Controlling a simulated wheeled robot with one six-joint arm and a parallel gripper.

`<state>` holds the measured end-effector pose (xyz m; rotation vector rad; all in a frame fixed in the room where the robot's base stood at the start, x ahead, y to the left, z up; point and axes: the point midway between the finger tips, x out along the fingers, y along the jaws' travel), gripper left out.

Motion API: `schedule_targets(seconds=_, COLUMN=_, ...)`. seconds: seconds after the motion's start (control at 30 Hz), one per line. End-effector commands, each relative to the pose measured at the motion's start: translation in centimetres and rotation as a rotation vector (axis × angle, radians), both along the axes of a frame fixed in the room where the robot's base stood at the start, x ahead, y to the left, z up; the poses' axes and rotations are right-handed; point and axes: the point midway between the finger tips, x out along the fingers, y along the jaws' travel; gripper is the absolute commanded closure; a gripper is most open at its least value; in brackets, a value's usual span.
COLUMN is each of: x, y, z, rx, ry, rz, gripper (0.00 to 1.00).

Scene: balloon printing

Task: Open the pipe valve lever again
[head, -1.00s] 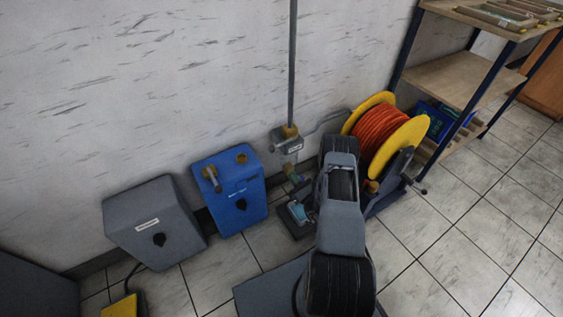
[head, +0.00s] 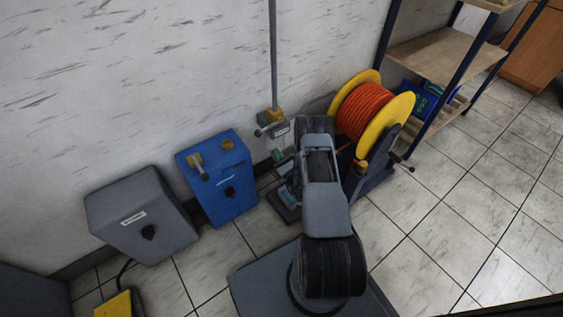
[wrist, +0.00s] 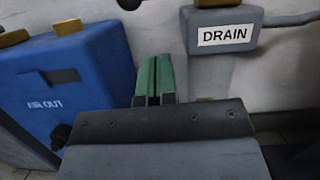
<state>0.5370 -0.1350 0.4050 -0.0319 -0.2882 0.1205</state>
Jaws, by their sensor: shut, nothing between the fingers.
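A vertical grey pipe (head: 273,55) runs down the wall to a brass-coloured valve fitting (head: 274,117) above a small grey box. That box (wrist: 226,20) is labelled DRAIN in the wrist view, at the upper right.
A blue box (head: 222,185) with brass fittings on top stands left of the pipe, and a grey box (head: 140,215) is farther left. A yellow reel (head: 399,112) with orange hose stands right of my arm. A shelf (head: 440,55) is behind it. Tiled floor is clear at right.

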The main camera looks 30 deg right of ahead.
Motion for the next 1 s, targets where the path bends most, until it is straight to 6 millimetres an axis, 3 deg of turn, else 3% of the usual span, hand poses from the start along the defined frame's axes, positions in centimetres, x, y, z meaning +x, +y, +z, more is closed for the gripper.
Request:
schedule_targets(seconds=0.23, x=4.1, y=0.6, z=1.3, rx=-0.001, ry=-0.004, rz=0.001, gripper=1.0)
schedule_targets(seconds=0.53, x=5.4, y=0.9, z=4.1, rx=0.0, ry=0.0, rz=0.0, gripper=1.0)
schedule_targets(seconds=1.0, x=5.6, y=0.9, z=4.6, rx=0.001, ry=0.001, rz=-0.001, gripper=1.0)
